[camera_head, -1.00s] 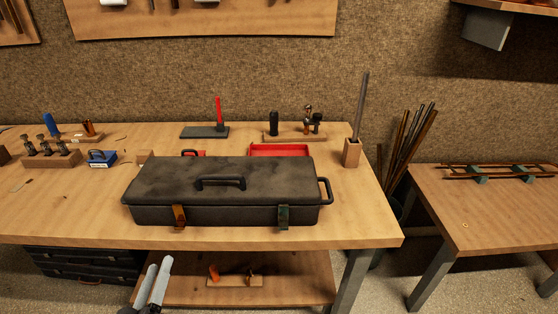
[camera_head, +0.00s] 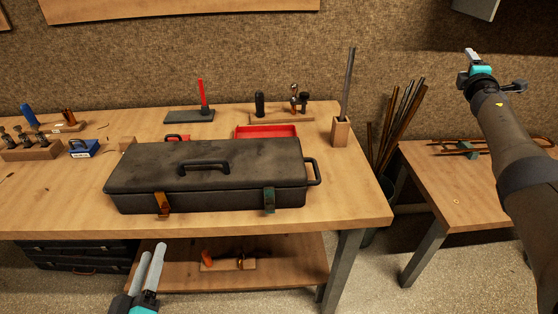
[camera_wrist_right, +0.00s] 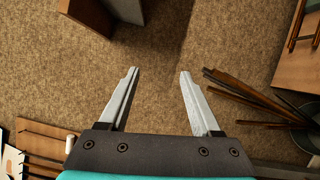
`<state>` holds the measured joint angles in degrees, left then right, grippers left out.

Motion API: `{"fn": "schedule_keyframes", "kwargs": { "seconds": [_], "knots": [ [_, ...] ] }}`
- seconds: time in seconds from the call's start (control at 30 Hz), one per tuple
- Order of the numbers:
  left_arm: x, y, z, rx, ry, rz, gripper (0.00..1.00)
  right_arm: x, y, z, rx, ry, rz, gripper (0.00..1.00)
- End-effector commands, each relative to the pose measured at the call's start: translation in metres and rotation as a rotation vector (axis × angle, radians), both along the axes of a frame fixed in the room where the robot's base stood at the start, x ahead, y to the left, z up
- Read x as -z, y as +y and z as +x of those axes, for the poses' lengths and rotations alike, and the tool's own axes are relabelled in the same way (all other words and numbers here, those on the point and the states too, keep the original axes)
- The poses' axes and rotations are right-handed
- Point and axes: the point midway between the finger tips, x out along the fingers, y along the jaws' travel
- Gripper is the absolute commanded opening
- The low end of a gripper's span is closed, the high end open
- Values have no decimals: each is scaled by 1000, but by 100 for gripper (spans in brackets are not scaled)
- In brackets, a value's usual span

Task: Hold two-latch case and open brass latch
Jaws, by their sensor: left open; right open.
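The black two-latch case (camera_head: 215,165) lies closed on the workbench, with a handle on its lid and another at its right end. A brass-orange latch (camera_head: 163,204) is on the left of its front face, and a greenish latch (camera_head: 269,199) is on the right. My left gripper (camera_head: 153,266) is open and empty, below and in front of the bench's front edge. My right gripper (camera_head: 474,60) is raised high at the upper right, far from the case. In the right wrist view my right gripper (camera_wrist_right: 158,92) is open and empty.
A red tray (camera_head: 266,131), a wooden block with a rod (camera_head: 341,131) and a blue padlock-like item (camera_head: 83,148) stand around the case. A second table (camera_head: 455,195) is at right, with rods (camera_head: 401,120) in a bin between. Bare bench lies before the case.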

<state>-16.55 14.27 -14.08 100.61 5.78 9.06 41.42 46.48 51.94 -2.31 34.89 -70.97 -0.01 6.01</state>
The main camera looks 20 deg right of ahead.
Motion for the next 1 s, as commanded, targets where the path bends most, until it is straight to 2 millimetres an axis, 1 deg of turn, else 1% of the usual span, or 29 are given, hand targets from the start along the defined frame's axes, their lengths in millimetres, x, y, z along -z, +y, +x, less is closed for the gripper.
{"fn": "schedule_keyframes", "kwargs": {
  "seconds": [0.03,0.07,0.1,0.13,0.17,0.2,0.27,0.3,0.37,0.4,0.47,0.5,0.57,0.6,0.67,0.7,0.77,0.8,0.87,0.9,0.97,1.0],
  "knots": [
    [-1,1,0,-1,0,1,50,-32,0,3,-19,-17,-44,65],
    [-1,1,0,-1,0,1,50,-50,1,5,-34,-26,-70,65],
    [-1,1,0,-1,0,1,50,-74,5,8,-60,-37,-104,65],
    [-1,1,0,-1,0,1,50,-91,11,13,-90,-41,-129,65],
    [-1,1,0,-1,0,1,50,-105,21,20,-127,-43,-151,65],
    [-1,1,0,-1,0,1,50,-121,37,30,-185,-38,-176,65],
    [-1,1,0,-1,0,1,50,-134,66,48,-283,-21,-198,65],
    [-1,1,0,-1,0,1,50,-139,88,60,-348,-7,-206,65],
    [-1,1,0,-1,0,1,50,-141,121,77,-446,22,-213,65],
    [-1,1,0,-1,0,1,50,-140,142,86,-509,44,-215,65],
    [-1,1,0,-1,0,1,50,-137,177,99,-602,79,-215,65],
    [-1,1,0,-1,0,1,50,-134,200,107,-664,106,-214,65],
    [-1,1,0,-1,0,1,50,-128,234,115,-753,150,-210,65],
    [-1,1,0,-1,0,1,50,-122,257,120,-813,183,-208,65],
    [-1,1,0,-1,0,1,50,-113,291,125,-899,238,-203,65],
    [-1,1,0,-1,0,1,50,-106,315,127,-956,277,-200,65],
    [-1,1,0,-1,0,1,50,-94,349,127,-1039,343,-196,65],
    [-1,1,0,-1,0,1,50,-86,371,126,-1092,392,-195,65],
    [-1,1,0,-1,0,1,50,-72,405,121,-1170,471,-192,65],
    [-1,1,0,-1,0,1,50,-63,426,116,-1220,530,-191,65],
    [-1,1,0,-1,0,1,50,-47,457,107,-1290,627,-191,65],
    [-1,1,0,-1,0,1,50,-36,477,98,-1332,699,-194,65]
  ]
}}
